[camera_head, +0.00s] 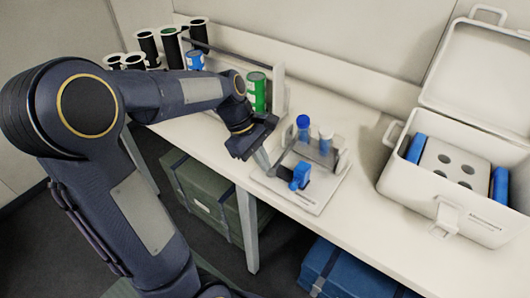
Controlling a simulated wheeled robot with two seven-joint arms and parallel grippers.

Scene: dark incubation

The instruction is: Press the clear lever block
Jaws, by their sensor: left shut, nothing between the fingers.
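A flat white device (316,195) stands on the table near its front edge. A blue block (300,175) with a dark part sits at the front of the device, and grey uprights stand behind it. Which part is the clear lever block I cannot tell for sure. One blue-capped tube (303,122) and one pale-capped tube (326,134) stand upright at the back of the device. My left gripper (265,160) is shut and empty, pointing down at the left edge of the device. Whether it touches the device I cannot tell. My right gripper is not in view.
An open white case (456,198) with a holed insert and blue packs stands to the right. A green can (256,92) and several dark cylinders (148,42) stand at the back left. Table between device and case is clear. A green box (205,190) and a blue box (345,272) are below.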

